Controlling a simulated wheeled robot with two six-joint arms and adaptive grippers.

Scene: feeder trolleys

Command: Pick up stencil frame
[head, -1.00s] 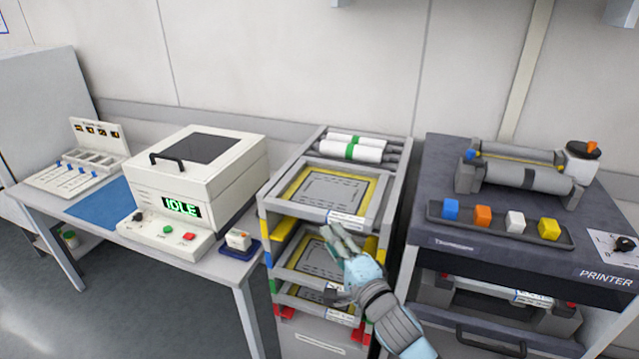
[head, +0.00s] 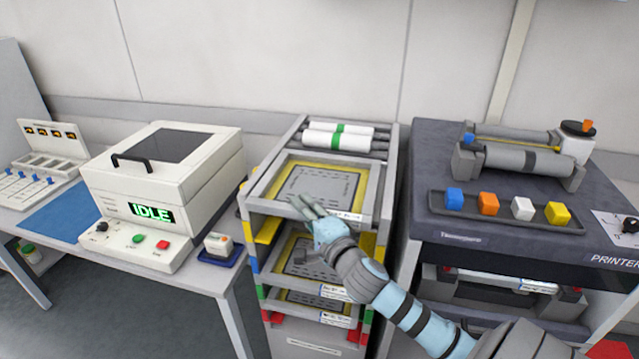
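Several stencil frames lie stacked in a grey feeder trolley. The top stencil frame (head: 283,181) has a grey rim, a yellow border and a grey sheet with a dashed outline. A middle stencil frame (head: 283,262) and a lower stencil frame (head: 290,310) sit in the slots below. My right gripper (head: 303,207) is at the front edge of the top frame, its fingers over or against the rim; I cannot tell whether they touch it. The hand hides part of that edge, and whether the fingers are closed is unclear. My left gripper is not in view.
White rolls with green bands (head: 338,137) lie at the trolley's top back. Left stands a white machine (head: 160,165) reading IDLE. Right is a dark printer (head: 480,240) with a tray of coloured blocks (head: 500,215). Narrow gaps flank the trolley.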

